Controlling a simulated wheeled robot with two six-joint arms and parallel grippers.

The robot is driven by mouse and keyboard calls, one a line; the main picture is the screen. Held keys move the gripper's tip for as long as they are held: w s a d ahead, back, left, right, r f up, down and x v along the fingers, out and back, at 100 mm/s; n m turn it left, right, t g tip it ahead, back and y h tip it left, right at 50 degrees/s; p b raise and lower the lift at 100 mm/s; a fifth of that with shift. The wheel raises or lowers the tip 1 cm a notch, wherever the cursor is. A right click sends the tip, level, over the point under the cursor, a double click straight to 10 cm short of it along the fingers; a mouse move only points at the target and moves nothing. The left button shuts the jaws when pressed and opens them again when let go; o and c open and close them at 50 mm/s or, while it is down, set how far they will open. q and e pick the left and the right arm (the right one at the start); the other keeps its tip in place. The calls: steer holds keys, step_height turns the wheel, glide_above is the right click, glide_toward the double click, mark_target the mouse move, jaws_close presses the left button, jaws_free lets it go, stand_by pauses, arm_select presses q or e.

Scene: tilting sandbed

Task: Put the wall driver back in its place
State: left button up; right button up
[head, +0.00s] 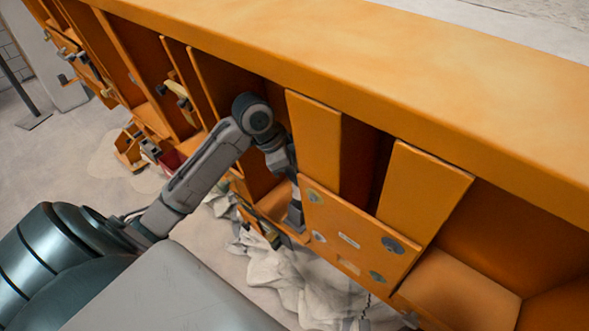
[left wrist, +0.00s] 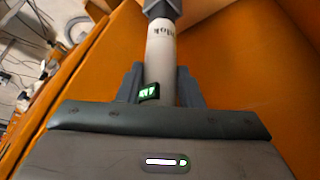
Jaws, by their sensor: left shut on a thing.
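My left gripper (head: 295,214) reaches down at an open bay of the orange cabinet (head: 440,62), in the head view. In the left wrist view the left gripper (left wrist: 160,78) is shut on a pale cylindrical tool with dark lettering and a dark grey end, which I take for the wall driver (left wrist: 161,48). A small green-lit display (left wrist: 149,92) shows beside its shaft. Orange panels lie close around it. In the head view the gripper's tip is small and I cannot make out the driver. My right gripper is not in view.
An orange panel with round and oblong inserts (head: 349,240) stands just right of the gripper. Crumpled pale cloth or paper (head: 290,283) lies on the floor below. Several tools hang in bays at upper left. An open bay (head: 460,287) lies at lower right.

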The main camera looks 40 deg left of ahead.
arm_select(q)
steer(key=shift+f+b, duration=0.5)
steer(key=shift+f, duration=1)
steer(key=o, duration=1.6)
step_height(320, 180, up, 6)
steer(key=p, duration=0.5)
steer(key=shift+f+p, duration=0.15)
steer(key=shift+p, duration=0.25)
steer(key=shift+r, duration=1.15)
